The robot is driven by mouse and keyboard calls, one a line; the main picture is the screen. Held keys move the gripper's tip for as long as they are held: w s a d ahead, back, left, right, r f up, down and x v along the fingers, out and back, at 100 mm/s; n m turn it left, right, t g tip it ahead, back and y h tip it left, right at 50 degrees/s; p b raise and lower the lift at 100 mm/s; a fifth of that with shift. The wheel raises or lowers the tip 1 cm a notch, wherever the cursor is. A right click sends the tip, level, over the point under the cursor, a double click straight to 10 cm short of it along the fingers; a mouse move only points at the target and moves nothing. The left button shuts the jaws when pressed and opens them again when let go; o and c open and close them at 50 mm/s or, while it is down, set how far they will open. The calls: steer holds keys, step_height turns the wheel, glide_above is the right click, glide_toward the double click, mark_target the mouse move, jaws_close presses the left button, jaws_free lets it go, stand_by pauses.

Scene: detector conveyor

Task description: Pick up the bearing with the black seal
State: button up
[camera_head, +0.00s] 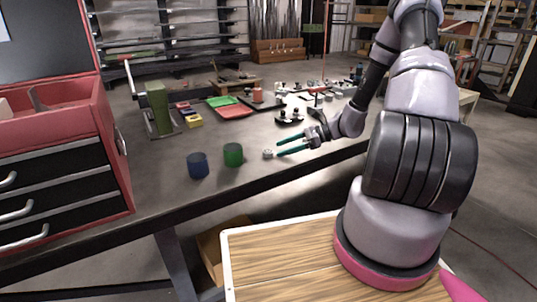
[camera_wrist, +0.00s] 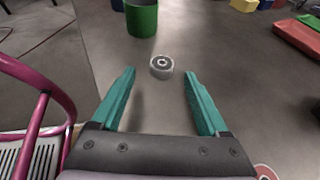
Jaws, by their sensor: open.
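A small round bearing (camera_wrist: 161,66) lies flat on the grey table in the wrist view, with a pale outer rim and a darker ring around its centre. It also shows in the head view (camera_head: 267,154) as a small light disc near the table's front edge. Whether the dark ring is a black seal is hard to tell at this size. My gripper (camera_wrist: 159,78) is open, its two teal fingers spread with nothing between them. The bearing is just beyond the fingertips, roughly centred between them. In the head view my gripper (camera_head: 279,148) is just right of the bearing.
A green cup (camera_head: 233,154) and a blue cup (camera_head: 197,165) stand left of the bearing. Behind are red (camera_head: 232,112) and green (camera_head: 221,101) trays, small bins and a green upright stand (camera_head: 159,108). A red drawer cabinet (camera_head: 62,150) is at left. Table around the bearing is clear.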

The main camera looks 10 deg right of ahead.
mark_target(268, 151)
steer(key=x, duration=0.4)
steer(key=shift+w+a, duration=0.15)
steer(key=shift+w, duration=0.05)
jaws_close()
steer(key=shift+r, duration=0.15)
step_height(268, 151, up, 10)
stand_by(0.4)
